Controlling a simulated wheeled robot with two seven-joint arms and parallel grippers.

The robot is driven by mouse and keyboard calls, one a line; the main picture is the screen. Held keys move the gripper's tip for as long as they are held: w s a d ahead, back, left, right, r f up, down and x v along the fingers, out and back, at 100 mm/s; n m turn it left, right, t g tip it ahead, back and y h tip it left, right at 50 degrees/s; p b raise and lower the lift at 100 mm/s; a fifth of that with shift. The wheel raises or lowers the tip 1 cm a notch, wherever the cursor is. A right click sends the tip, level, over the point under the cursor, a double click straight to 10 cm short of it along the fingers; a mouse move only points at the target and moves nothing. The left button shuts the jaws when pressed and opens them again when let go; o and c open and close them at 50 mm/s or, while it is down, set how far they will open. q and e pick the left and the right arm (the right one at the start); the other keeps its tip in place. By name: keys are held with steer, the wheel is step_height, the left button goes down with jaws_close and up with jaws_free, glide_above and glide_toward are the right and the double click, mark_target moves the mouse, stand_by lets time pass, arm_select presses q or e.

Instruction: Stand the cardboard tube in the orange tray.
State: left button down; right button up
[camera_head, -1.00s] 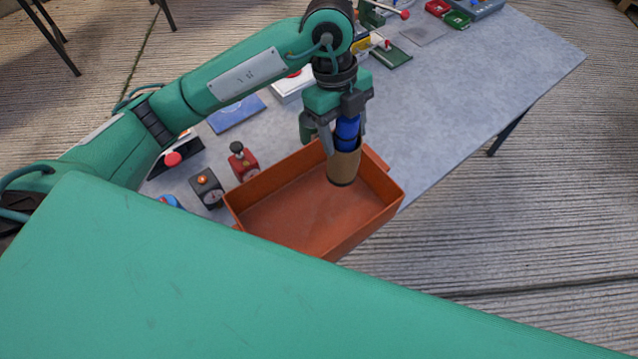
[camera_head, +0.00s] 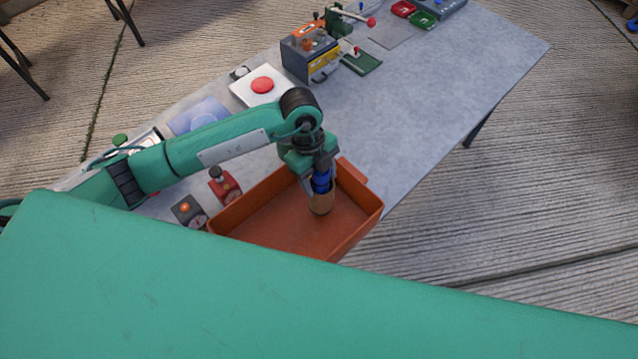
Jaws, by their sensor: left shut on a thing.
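The cardboard tube (camera_head: 320,203) is brown with a blue upper part. It is roughly upright, inside the outline of the orange tray (camera_head: 352,236), towards its back right. I cannot tell whether its lower end touches the tray floor. My left gripper (camera_head: 320,180) points down and is shut on the tube's blue upper part. The tray sits at the table's front edge; its near left part is hidden behind my green body. My right gripper is not in view.
A red device (camera_head: 225,187) and a dark gauge box (camera_head: 189,212) stand left of the tray. A white box with a red button (camera_head: 262,87) and a grey-yellow machine (camera_head: 310,55) stand farther back. The grey table (camera_head: 430,90) is clear on the right.

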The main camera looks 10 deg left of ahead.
arm_select(q)
step_height(320, 180, down, 5)
steer(key=shift+r+p, duration=0.1)
steer(key=shift+p, duration=0.55)
steer(key=shift+f, duration=0.3)
steer(key=shift+c, duration=2.4)
jaws_free()
steer(key=shift+r, duration=0.2)
steer(key=shift+w+a+r+b, duration=0.1)
steer(key=shift+r+b, duration=0.2)
steer(key=shift+r, duration=0.05)
steer(key=b+v, duration=0.2)
steer(key=v, duration=0.9)
steer(key=shift+b, duration=0.4)
